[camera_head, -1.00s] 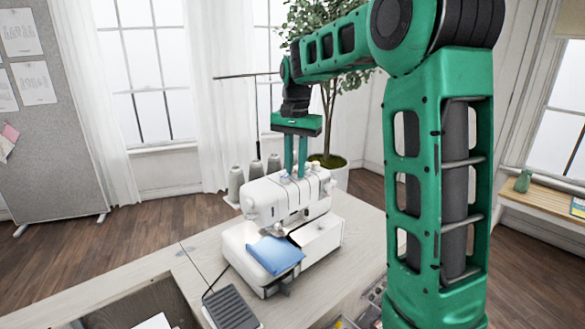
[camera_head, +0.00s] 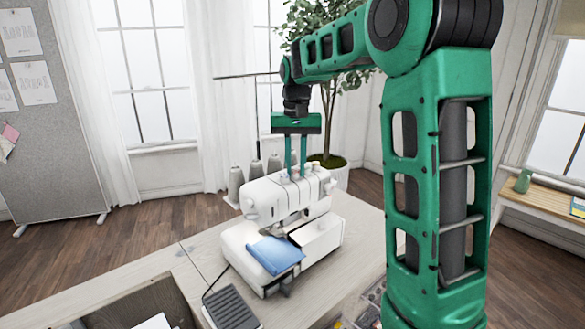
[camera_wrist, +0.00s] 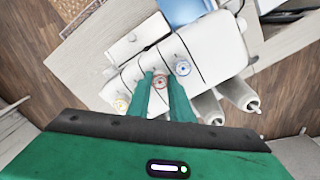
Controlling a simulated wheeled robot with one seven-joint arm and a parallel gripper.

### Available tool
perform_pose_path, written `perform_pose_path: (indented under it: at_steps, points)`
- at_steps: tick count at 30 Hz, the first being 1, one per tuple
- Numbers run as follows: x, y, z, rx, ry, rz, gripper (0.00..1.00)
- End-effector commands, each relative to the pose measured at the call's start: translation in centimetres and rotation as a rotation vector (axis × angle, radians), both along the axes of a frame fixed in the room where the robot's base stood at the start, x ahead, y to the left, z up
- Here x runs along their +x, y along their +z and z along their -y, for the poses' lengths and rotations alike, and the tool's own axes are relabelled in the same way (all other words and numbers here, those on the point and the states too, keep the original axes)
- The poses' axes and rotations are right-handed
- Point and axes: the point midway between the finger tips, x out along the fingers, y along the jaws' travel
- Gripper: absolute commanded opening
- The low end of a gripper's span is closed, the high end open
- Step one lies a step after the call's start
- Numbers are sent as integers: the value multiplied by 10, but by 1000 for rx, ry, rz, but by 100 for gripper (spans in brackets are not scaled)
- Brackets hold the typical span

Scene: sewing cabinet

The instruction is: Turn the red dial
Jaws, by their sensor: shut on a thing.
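The white sewing machine (camera_head: 272,205) stands on the table. In the wrist view, several dials sit along the top of the machine (camera_wrist: 205,52). The red-marked dial (camera_wrist: 160,81) is in the middle of the row, between the fingertips of my gripper (camera_wrist: 161,84). A blue-marked dial (camera_wrist: 183,68) is on one side and a yellow-marked dial (camera_wrist: 121,105) on the other. My gripper (camera_head: 295,172) points down onto the machine's top and is shut on the red dial. In the head view the fingers hide most of the red dial.
Grey thread cones (camera_head: 255,171) stand behind the machine, close to the gripper in the wrist view. Blue cloth (camera_head: 274,254) lies at the machine's front. A foot pedal (camera_head: 232,308) is on the table. A plant (camera_head: 335,90) stands behind.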

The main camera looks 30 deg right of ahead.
Motion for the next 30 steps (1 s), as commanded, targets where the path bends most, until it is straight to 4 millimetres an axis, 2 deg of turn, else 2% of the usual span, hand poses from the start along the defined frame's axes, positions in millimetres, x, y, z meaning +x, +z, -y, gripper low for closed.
perform_pose_path:
  at_steps: [6,7,9,20,25,30]
  points:
    - [3,2,-1,-1,2,10,0]
    - [3,2,-1,-1,2,10,21]
    - [2,2,-1,-1,1,8,38]
    - [1,3,0,-1,-1,4,38]
    - [2,22,0,-1,-1,5,38]
    - [2,54,0,-2,-1,7,38]
